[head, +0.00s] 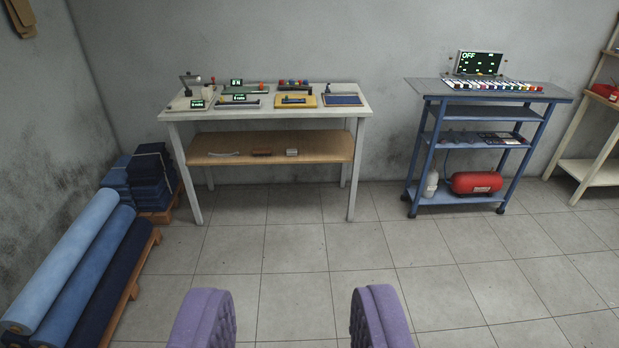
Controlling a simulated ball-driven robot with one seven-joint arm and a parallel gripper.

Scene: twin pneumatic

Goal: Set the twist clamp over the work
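A white table (345,103) stands against the back wall with several small devices on its top. At its left end a device with a raised dark arm (190,82) stands on a light base (182,103); it may be the twist clamp, but it is too small to tell. A small pale block (209,92) stands beside it. The work cannot be made out for sure. My gripper (290,315) shows two purple padded fingers at the bottom edge, wide apart, with only floor between them. It is well short of the table and touches nothing.
A blue trolley (435,145) with an "OFF" display (480,63) and a red tank (476,182) stands at the right. Fabric rolls (75,255) lie on a pallet at the left. A beige shelf (590,170) is at far right. The tiled floor ahead is clear.

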